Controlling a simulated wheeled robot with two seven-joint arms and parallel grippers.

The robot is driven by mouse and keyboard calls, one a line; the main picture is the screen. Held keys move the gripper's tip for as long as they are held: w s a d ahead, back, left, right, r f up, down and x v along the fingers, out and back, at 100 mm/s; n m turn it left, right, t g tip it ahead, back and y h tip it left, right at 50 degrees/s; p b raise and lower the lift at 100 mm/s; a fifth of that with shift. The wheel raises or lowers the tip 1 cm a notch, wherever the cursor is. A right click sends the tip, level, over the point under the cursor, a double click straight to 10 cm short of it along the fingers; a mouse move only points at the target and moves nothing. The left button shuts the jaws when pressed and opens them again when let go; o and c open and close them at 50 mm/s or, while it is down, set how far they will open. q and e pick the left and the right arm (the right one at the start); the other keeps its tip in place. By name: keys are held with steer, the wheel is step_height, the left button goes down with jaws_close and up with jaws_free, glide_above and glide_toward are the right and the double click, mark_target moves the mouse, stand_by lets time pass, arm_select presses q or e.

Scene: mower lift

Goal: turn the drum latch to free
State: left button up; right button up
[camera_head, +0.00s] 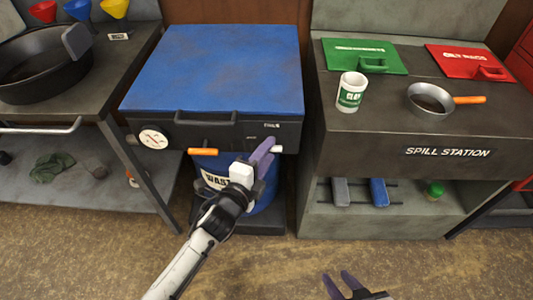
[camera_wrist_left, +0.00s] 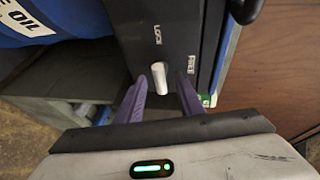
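The drum latch is a short white handle (camera_wrist_left: 160,77) on the black front panel below the blue lid (camera_head: 222,68). In the left wrist view it lies lined up with the LOCK label (camera_wrist_left: 157,35), with the FREE label (camera_wrist_left: 191,65) off to its right. In the head view its white end (camera_head: 277,149) shows beside my purple fingers. My left gripper (camera_head: 263,156) is at the panel, fingers apart on either side of the latch; I cannot tell whether they touch it. My right gripper (camera_head: 340,284) is open and empty at the bottom edge, above the floor.
An orange handle (camera_head: 203,151) and a round gauge (camera_head: 153,139) are left of the latch. A blue drum (camera_head: 262,196) stands below the panel. The spill station (camera_head: 440,130) is right, with a cup (camera_head: 351,92) and a pan (camera_head: 430,99). Front floor is clear.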

arm_select(q)
jaws_close()
steer(key=shift+d+r+m+g+y+p, duration=0.1)
steer(key=shift+d+m+g+y+p, duration=0.15)
steer(key=shift+m+y+p, duration=1.1)
steer(key=shift+d+r+m+g+y+p, duration=0.25)
steer(key=shift+m+y+p, duration=0.45)
steer(key=shift+m+y, duration=1.4)
steer(key=shift+d+m+g+y+p, duration=0.3)
steer(key=shift+m+y+p, duration=0.7)
steer(key=shift+m, duration=1.45)
jaws_free()
